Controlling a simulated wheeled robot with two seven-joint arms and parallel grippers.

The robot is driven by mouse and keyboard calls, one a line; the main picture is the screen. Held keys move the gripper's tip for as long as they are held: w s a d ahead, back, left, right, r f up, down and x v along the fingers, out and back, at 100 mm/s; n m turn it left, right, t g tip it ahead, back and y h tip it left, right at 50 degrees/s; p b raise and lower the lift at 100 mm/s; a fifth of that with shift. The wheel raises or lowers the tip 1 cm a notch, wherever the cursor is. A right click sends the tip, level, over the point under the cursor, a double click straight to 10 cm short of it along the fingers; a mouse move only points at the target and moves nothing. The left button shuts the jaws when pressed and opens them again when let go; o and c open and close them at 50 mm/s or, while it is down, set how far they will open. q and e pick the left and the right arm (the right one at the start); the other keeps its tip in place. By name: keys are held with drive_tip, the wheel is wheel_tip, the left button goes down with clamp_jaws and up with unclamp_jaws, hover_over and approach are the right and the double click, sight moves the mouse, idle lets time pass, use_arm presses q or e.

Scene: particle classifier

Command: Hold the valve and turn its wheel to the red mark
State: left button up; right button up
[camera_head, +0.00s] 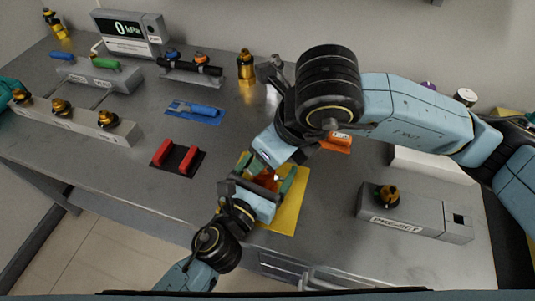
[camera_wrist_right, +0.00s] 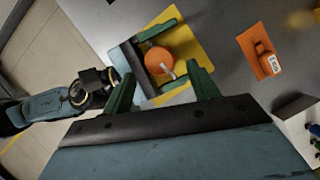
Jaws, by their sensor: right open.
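The valve's orange wheel (camera_wrist_right: 160,61) shows in the right wrist view with a pale bar at its lower right edge. It stands on a yellow mat (camera_head: 292,213); in the head view the wheel (camera_head: 267,181) is partly covered by my grippers. My left gripper (camera_head: 265,174) reaches in from the front, its green fingers apart on either side of the valve, with a visible gap beside the wheel. My right gripper (camera_wrist_right: 162,88) is open and empty above the valve, with the wheel beyond its fingertips. The valve body and any red mark are hidden or too small to tell.
An orange mat (camera_wrist_right: 259,52) with an orange item lies right of the valve. A red two-bar holder (camera_head: 176,158) and a blue tool on its mat (camera_head: 194,111) lie left. A grey block with a brass fitting (camera_head: 415,215) stands right. The gauge (camera_head: 128,32) reads 0 kPa.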

drive_tip(key=v, duration=0.8)
drive_tip(key=shift+r, duration=0.25)
drive_tip(key=shift+s, duration=0.1)
use_arm(q)
drive_tip(key=o, duration=1.5)
drive_tip(key=shift+v, duration=6)
